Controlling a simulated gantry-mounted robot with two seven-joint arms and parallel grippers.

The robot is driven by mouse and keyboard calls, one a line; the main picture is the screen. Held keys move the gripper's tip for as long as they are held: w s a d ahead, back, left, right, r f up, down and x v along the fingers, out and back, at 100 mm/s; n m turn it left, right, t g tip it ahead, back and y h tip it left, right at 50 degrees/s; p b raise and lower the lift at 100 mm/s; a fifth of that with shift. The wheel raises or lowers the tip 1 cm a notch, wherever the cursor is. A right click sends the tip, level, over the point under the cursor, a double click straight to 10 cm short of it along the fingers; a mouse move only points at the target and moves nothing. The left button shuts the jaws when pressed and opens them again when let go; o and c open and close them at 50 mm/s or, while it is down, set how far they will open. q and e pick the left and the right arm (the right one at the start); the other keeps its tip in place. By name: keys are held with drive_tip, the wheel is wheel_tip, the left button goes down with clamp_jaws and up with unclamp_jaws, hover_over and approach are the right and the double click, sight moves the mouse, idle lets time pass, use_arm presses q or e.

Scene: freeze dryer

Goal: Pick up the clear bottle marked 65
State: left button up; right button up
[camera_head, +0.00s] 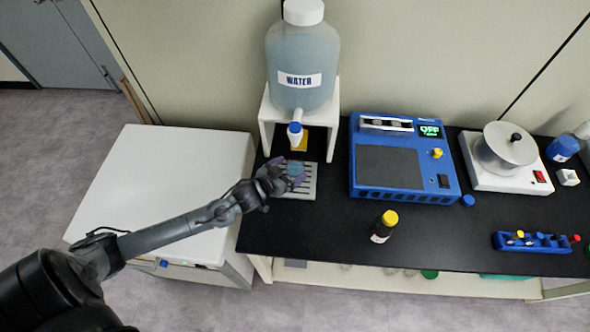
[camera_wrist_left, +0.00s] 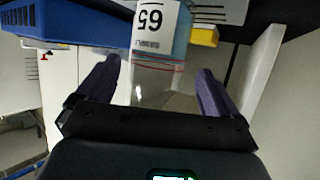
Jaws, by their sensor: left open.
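The clear bottle marked 65 (camera_wrist_left: 152,80) shows large in the left wrist view, with its white label upside down in the picture and thin red lines beside it. In the head view only a small bluish part of it (camera_head: 295,168) shows at my gripper, over the slotted tray (camera_head: 306,190) below the water spout. My left gripper is open, its purple fingers (camera_wrist_left: 158,66) standing on either side of the bottle with visible gaps. In the head view the left gripper (camera_head: 286,179) partly hides the bottle. My right gripper is in neither view.
The water tank (camera_head: 303,60) stands on a white stand (camera_head: 331,115) behind the tray, its spout (camera_head: 295,132) overhanging. A blue device (camera_head: 432,180) is to the right.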

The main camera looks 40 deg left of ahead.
use_arm(q)
drive_tip(key=x, duration=0.4)
drive_tip(key=shift+w+d+f+b, duration=0.15)
drive_tip(key=shift+w+b, duration=0.2)
drive_tip(key=shift+w, duration=0.05)
drive_tip(key=c, duration=1.3)
